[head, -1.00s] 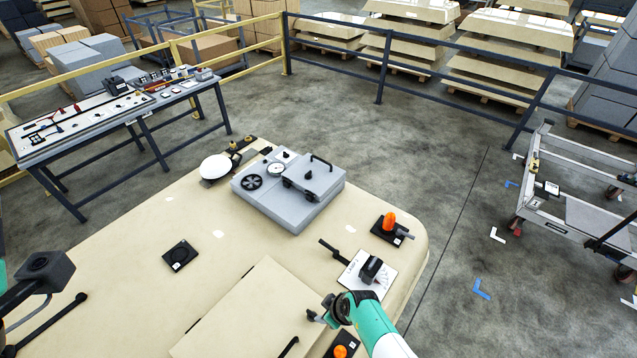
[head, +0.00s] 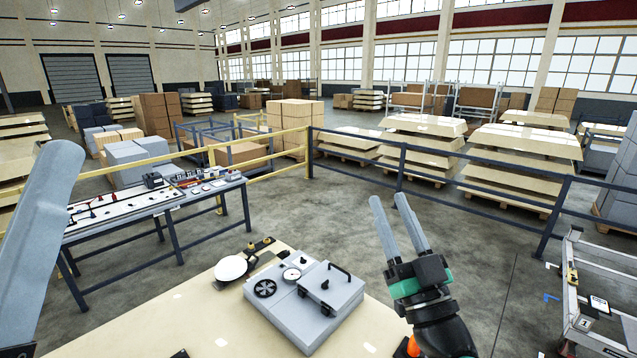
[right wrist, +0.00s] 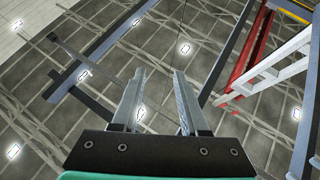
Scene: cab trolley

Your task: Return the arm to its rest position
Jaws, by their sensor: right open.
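My right gripper (head: 394,218) is raised in the head view, right of the grey box unit, with its two long fingers pointing up and apart. In the right wrist view its fingers (right wrist: 160,88) are spread with nothing between them, against the ceiling. At the left edge of the head view a large grey finger-like part of mine stands close to the camera; I cannot tell its opening.
The cream cab top (head: 205,310) carries a grey box unit (head: 310,305) and a white dome (head: 231,268). A workbench (head: 130,210) stands left. Railings (head: 480,188) run behind. A trolley (head: 590,300) is right.

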